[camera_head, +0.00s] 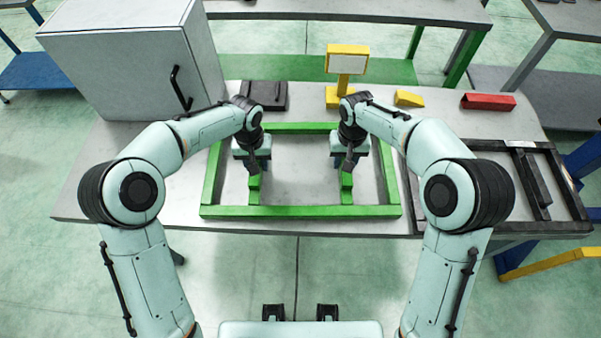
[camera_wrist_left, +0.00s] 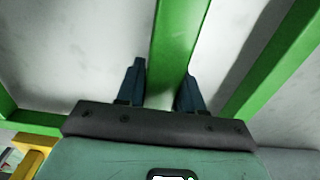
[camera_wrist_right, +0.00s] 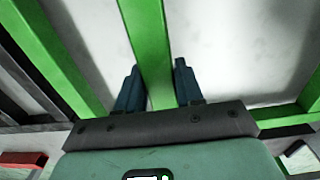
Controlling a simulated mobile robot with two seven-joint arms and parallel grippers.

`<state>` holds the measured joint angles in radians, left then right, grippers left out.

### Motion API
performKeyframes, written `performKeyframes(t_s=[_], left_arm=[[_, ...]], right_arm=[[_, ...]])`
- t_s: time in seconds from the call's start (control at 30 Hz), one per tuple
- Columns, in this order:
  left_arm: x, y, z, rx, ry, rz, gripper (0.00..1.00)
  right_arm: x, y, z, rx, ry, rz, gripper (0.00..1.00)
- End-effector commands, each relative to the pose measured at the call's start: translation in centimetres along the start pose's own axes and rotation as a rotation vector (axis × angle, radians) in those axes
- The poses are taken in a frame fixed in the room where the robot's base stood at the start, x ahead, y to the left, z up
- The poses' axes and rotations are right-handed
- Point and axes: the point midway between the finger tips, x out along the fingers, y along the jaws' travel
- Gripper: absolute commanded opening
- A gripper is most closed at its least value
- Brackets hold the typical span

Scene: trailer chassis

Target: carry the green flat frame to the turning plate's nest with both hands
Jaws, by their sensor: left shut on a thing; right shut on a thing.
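The green flat frame (camera_head: 300,211) is a rectangle with two inner bars, level over the grey table; I cannot tell whether it touches the top. My left gripper (camera_head: 257,166) is shut on its left inner bar, and the left wrist view shows the fingers either side of that green bar (camera_wrist_left: 178,40). My right gripper (camera_head: 349,163) is shut on the right inner bar, which also runs between the fingers in the right wrist view (camera_wrist_right: 147,40). I cannot make out a turning plate or its nest for certain.
A black frame (camera_head: 537,185) lies at the table's right end. A grey cabinet (camera_head: 125,70) stands at the left. Along the back are a dark block (camera_head: 272,95), a yellow stand (camera_head: 347,65), a yellow wedge (camera_head: 408,98) and a red block (camera_head: 488,101).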

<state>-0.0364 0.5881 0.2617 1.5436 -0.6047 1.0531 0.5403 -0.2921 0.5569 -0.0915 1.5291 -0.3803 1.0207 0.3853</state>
Motion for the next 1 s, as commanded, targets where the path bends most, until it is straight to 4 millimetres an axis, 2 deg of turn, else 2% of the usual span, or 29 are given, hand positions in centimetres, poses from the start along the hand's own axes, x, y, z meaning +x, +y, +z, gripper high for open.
performKeyframes(t_s=[0.13, 0.47, 0.5, 0.57, 0.87, 1.0], left_arm=[[1.1, 0.0, 0.4, 0.000, -0.005, 0.000, 0.00], [1.2, 0.0, 0.4, 0.000, -0.005, 0.000, 0.00], [1.2, 0.0, 0.4, 0.000, -0.005, 0.000, 0.49], [1.2, 0.0, 0.4, 0.000, -0.005, 0.000, 0.66], [1.2, 0.0, 0.5, 0.000, -0.009, -0.001, 0.66], [0.0, 0.0, 0.4, 0.001, -0.005, -0.001, 0.66]], right_arm=[[1.1, 0.0, 0.4, 0.001, -0.004, 0.000, 0.00], [1.2, 0.0, 0.4, 0.001, -0.004, 0.000, 0.00], [1.2, 0.0, 0.4, 0.001, -0.004, 0.000, 0.00], [1.2, 0.0, 0.4, 0.001, -0.004, 0.000, 0.00], [1.3, 0.1, 0.5, 0.001, -0.007, 0.001, 0.00], [1.1, 0.0, 0.4, 0.000, -0.006, 0.001, 0.00]])
